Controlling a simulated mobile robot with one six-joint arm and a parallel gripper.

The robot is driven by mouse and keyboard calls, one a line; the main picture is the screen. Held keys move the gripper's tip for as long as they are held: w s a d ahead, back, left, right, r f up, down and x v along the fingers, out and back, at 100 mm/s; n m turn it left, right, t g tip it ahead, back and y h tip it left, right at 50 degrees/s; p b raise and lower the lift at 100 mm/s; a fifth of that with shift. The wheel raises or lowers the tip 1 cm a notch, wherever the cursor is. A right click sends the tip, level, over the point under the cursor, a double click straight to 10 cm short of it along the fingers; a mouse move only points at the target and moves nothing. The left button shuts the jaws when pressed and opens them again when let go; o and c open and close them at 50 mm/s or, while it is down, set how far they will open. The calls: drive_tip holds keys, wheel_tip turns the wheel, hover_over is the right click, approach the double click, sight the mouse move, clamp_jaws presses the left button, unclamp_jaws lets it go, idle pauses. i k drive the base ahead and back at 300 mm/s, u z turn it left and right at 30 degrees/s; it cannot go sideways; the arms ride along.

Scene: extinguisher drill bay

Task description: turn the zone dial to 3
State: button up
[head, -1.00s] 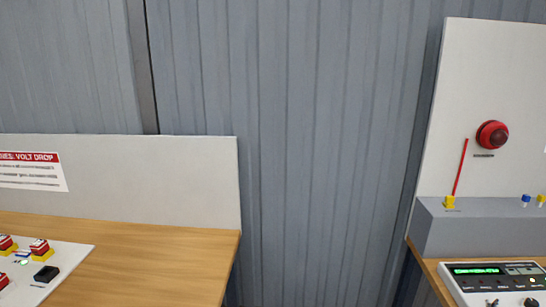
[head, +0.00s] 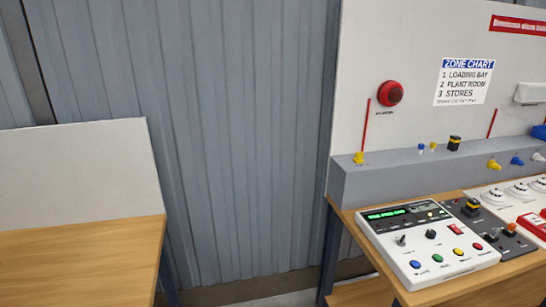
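A white control panel (head: 375,237) with a lit green display (head: 386,214) lies on the right bench. It carries a small dark knob or switch (head: 401,240) and a black control (head: 431,234). I cannot tell which control is the zone dial or read any setting. Blue (head: 415,264), green (head: 437,258), yellow (head: 458,252) and red (head: 478,246) buttons line its front. A zone chart (head: 464,82) on the backboard lists 1 Loading Bay, 2 Plant Room, 3 Stores. My gripper is not in view.
A grey ledge (head: 390,179) with small coloured fittings runs behind the panel. A red round alarm (head: 390,94) is on the backboard. Further devices, including white detectors (head: 519,191), stand at right. A left bench (head: 80,262) is bare where seen; a gap separates the benches.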

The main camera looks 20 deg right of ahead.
sight(431, 234)
drive_tip(key=z, duration=4.55)
drive_tip(key=i, duration=0.1)
drive_tip(key=u, duration=2.9)
drive_tip(key=k, duration=0.95)
drive_tip(key=u, duration=0.15)
drive_tip(key=i, duration=0.7)
